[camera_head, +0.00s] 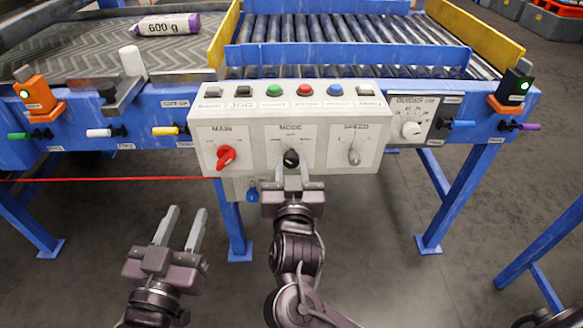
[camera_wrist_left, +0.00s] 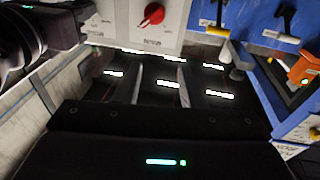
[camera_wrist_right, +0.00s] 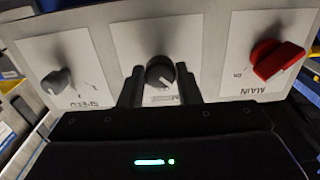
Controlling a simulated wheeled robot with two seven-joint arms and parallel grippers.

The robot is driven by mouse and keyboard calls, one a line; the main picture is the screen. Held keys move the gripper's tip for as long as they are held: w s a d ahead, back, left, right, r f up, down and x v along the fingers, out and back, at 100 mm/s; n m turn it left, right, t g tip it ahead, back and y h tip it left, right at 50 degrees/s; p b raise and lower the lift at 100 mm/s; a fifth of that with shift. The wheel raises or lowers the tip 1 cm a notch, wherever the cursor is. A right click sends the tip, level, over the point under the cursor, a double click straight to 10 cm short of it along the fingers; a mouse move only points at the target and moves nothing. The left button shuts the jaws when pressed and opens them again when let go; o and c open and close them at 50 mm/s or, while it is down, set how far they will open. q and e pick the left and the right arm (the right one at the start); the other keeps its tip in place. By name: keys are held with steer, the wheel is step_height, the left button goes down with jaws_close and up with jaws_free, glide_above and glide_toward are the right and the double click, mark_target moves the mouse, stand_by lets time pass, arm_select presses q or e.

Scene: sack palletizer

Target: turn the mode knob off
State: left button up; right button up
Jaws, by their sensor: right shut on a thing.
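The black mode knob (camera_head: 291,158) sits in the middle of the pale control box (camera_head: 210,150), under the MODE label. It also shows in the right wrist view (camera_wrist_right: 160,74), between the two fingers. My right gripper (camera_head: 291,172) is at the box front with its fingers shut on the mode knob, one on each side. Part of the knob's lower dial is hidden by the fingers. My left gripper (camera_head: 187,216) is open and empty, low in front of the box to the left, above the floor.
A red main knob (camera_head: 226,156) is left of the mode knob and a grey speed knob (camera_head: 354,155) is right of it. A row of buttons (camera_head: 304,90) runs along the box top. A blue conveyor frame (camera_head: 455,105) extends both ways. A red cord (camera_head: 100,180) runs at left.

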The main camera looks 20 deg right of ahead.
steer(key=shift+m, duration=3.4)
arm_select(q)
steer(key=shift+a+r+t, duration=0.1)
steer(key=shift+r+t, duration=0.2)
steer(key=shift+r, duration=0.4)
arm_select(e)
steer(key=shift+m, duration=1)
arm_select(q)
steer(key=shift+f, duration=0.15)
arm_select(e)
steer(key=o, duration=1)
arm_select(q)
steer(key=shift+f, duration=0.15)
